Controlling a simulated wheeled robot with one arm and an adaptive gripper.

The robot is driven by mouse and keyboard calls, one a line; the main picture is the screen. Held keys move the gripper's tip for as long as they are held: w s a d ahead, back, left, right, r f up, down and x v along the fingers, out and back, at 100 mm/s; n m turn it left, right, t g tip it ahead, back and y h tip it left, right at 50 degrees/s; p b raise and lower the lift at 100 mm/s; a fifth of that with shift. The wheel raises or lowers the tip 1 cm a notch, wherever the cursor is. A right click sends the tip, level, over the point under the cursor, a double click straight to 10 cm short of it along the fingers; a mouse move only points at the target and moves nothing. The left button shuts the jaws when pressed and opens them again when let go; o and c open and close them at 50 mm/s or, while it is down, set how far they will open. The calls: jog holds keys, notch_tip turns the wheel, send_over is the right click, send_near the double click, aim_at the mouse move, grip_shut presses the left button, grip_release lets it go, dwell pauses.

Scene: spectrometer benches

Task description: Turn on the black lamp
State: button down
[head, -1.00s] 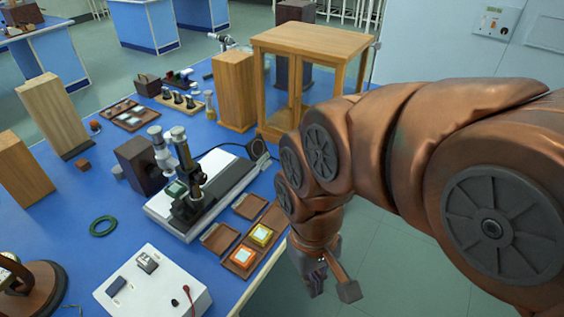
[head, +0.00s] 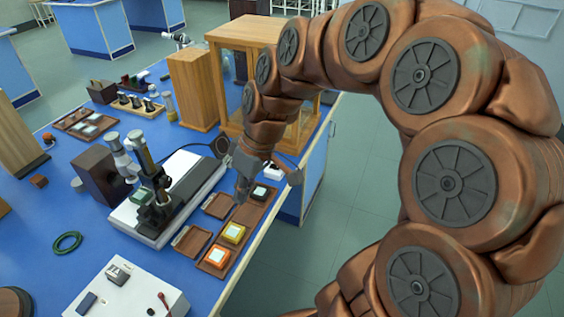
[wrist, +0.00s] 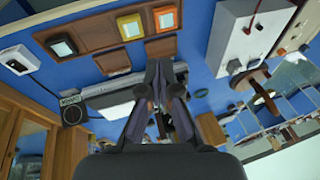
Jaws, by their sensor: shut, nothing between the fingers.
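The likely black lamp is a small black-framed square with a pale top (head: 261,192). It sits at the far end of a row on a brown wooden tray (head: 247,215). In the wrist view the black square (wrist: 62,48) is left of the yellow and orange ones, clear of the fingers. My gripper (head: 243,190) is shut and empty, pointing down just left of the black square in the head view. The shut fingers show in the wrist view (wrist: 158,66); their height above the tray is hard to tell. I cannot tell whether the lamp is lit.
A yellow square (head: 233,233) and an orange square (head: 216,257) share the row. A microscope-like instrument (head: 150,185) on a pale base stands to the left. A glass-sided wooden case (head: 240,32) stands behind my arm. A white box (head: 125,292) is at the front.

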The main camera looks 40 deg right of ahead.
jog(key=w+d+f+t, duration=0.1)
jog(key=w+d, duration=0.3)
jog(key=d, duration=0.4)
jog(key=w+d+f+t, duration=0.2)
jog(key=w+d, duration=0.2)
jog(key=d, duration=0.5)
jog(key=w+d+f+n+t, duration=0.1)
jog(key=w+d+t, duration=0.1)
jog(key=w+d, duration=0.3)
jog(key=d, duration=0.3)
jog(key=shift+d+f+t, duration=0.3)
jog(key=shift+d+f, duration=0.05)
jog(key=shift+w, duration=0.15)
jog(key=p, duration=0.3)
send_over(275, 166)
jog(key=s, duration=0.2)
jog(key=f, duration=0.8)
jog(key=shift+w+d, duration=0.15)
jog(key=shift+d, duration=0.25)
jog(key=shift+s+d+f+p, duration=0.1)
jog(key=shift+f+p, duration=0.2)
jog(key=shift+f, duration=0.15)
jog(key=shift+s+d+f+p, duration=0.1)
jog(key=shift+f+p, duration=0.15)
jog(key=shift+f, duration=0.15)
jog(key=shift+f+p, duration=0.3)
jog(key=shift+f, duration=0.75)
